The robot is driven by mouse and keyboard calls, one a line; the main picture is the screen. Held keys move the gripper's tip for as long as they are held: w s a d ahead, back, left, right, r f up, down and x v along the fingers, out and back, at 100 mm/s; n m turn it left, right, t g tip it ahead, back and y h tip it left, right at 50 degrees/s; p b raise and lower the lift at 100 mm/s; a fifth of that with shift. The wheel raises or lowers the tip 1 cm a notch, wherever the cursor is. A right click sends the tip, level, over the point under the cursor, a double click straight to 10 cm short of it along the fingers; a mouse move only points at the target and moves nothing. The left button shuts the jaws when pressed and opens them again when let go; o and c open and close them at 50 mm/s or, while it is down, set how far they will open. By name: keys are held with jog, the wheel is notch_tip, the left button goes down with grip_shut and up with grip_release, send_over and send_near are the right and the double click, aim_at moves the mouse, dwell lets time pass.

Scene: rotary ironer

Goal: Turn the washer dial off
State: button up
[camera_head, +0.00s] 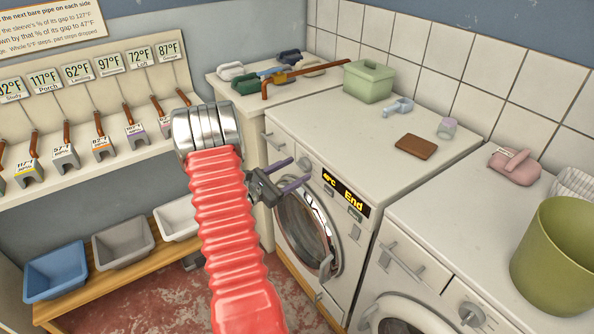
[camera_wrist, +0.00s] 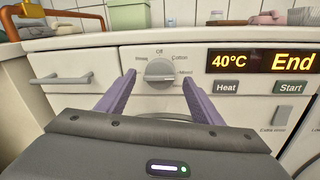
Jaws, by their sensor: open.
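The washer dial (camera_wrist: 159,71) is a round grey knob on the white washer's front panel, left of the display. Its marks include Off at the top, Cotton at upper right and Mixed at right. Its grip bar looks roughly level, towards Mixed, but its exact setting is hard to tell. The dial also shows in the head view (camera_head: 304,164). My gripper (camera_wrist: 158,78) is open and empty, with one purple finger on each side of the dial in the picture. Contact is not visible. In the head view my gripper (camera_head: 294,171) is in front of the washer panel.
The washer's display (camera_wrist: 263,61) reads 40°C and End, above Heat and Start buttons. A drawer handle (camera_wrist: 62,79) is left of the dial. A green box (camera_head: 368,81), a brown block (camera_head: 416,147) and a cup stand on the washer top. A second machine (camera_head: 470,230) stands at right.

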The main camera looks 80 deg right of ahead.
jog(key=shift+x, duration=0.8)
jog(key=shift+a, duration=0.1)
jog(key=c, duration=1)
